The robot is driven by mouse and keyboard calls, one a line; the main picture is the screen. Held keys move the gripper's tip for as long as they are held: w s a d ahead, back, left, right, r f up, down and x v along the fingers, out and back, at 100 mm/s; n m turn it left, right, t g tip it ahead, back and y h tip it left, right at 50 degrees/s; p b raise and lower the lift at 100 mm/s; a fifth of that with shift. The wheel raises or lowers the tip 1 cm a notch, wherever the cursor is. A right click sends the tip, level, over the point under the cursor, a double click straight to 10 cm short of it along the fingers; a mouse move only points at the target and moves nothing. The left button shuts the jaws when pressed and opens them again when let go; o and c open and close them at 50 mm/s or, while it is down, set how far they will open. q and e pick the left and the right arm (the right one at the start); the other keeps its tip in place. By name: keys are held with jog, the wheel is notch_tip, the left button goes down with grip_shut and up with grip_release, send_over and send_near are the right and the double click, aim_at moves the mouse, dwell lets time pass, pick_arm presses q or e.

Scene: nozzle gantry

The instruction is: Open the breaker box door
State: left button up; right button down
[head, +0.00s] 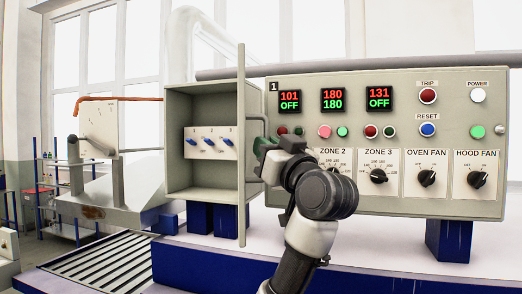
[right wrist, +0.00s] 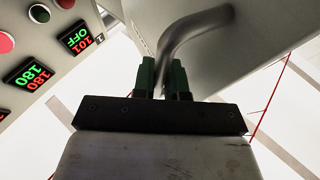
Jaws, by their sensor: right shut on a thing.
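The breaker box (head: 200,95) is a grey cabinet left of the control panel, with its inside showing. Its door (head: 241,75) stands swung out and shows almost edge-on along the right side of the box. A row of blue breaker switches (head: 208,141) on a pale plate is visible inside. A bent grey handle (head: 262,122) is on the door's right face; it also shows in the right wrist view (right wrist: 190,30). My right gripper (head: 264,150) is shut on this handle, with its green fingers (right wrist: 162,80) on either side of the bar. My left gripper is out of view.
The control panel (head: 390,205) with displays, buttons and knobs stands close behind my right arm. A grey pipe (head: 380,65) runs above it. A roller conveyor (head: 105,268) and a slanted metal housing (head: 115,185) are at the left.

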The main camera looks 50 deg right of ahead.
jog(key=shift+r, duration=0.15)
jog(key=c, duration=1.4)
grip_release()
jog(key=shift+o, duration=1.1)
jog(key=shift+w, duration=0.2)
jog(key=b+v, duration=0.4)
jog(key=v, duration=0.7)
jog(key=shift+b, duration=0.4)
